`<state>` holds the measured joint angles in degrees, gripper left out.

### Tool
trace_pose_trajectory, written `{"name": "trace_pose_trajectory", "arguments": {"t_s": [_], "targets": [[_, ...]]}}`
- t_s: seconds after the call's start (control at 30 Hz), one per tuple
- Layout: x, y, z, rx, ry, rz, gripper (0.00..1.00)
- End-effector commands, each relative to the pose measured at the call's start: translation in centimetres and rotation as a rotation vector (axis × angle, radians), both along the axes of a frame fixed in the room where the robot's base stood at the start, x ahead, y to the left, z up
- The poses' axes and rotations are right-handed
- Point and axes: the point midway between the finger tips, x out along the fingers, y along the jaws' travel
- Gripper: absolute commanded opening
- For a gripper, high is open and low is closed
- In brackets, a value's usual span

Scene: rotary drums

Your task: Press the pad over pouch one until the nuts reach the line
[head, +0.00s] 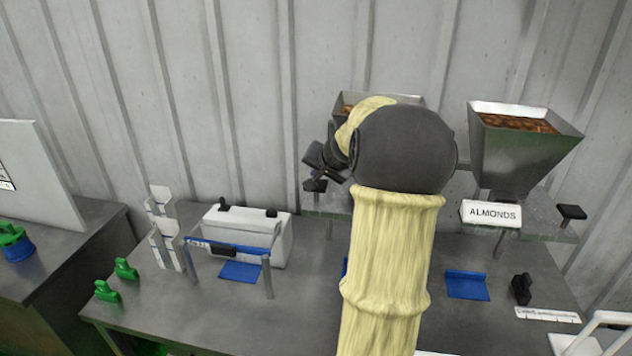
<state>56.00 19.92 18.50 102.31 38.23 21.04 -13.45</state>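My gripper (318,172) is dark and sits at the left side of the rear hopper, close above a small black pad (315,186). I cannot tell whether it touches the pad or how far apart its fingers are. The rear hopper (410,101) holds brown nuts and is mostly hidden behind my arm. A second hopper (515,150) with brown nuts stands at right, labelled ALMONDS (491,214). Another black pad (572,212) is beside it. Blue pieces lie below: one at right (467,285), and a sliver by my arm.
A white sealer-like machine (250,235) with a blue bar stands left on the grey table (200,325), with a blue piece (240,272) before it. Green clips (115,280) lie at the left edge. A black clip (521,289) and ruler-like strip (547,314) lie right.

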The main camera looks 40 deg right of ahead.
Motion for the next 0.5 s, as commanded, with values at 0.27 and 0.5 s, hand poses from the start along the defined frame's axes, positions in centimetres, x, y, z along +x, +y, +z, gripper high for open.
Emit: {"name": "trace_pose_trajectory", "arguments": {"t_s": [0.27,0.5], "targets": [[0.0,0.0,0.3,0.000,-0.001,0.000,0.00],[0.1,0.1,2.2,0.000,-0.001,0.001,0.00]]}}
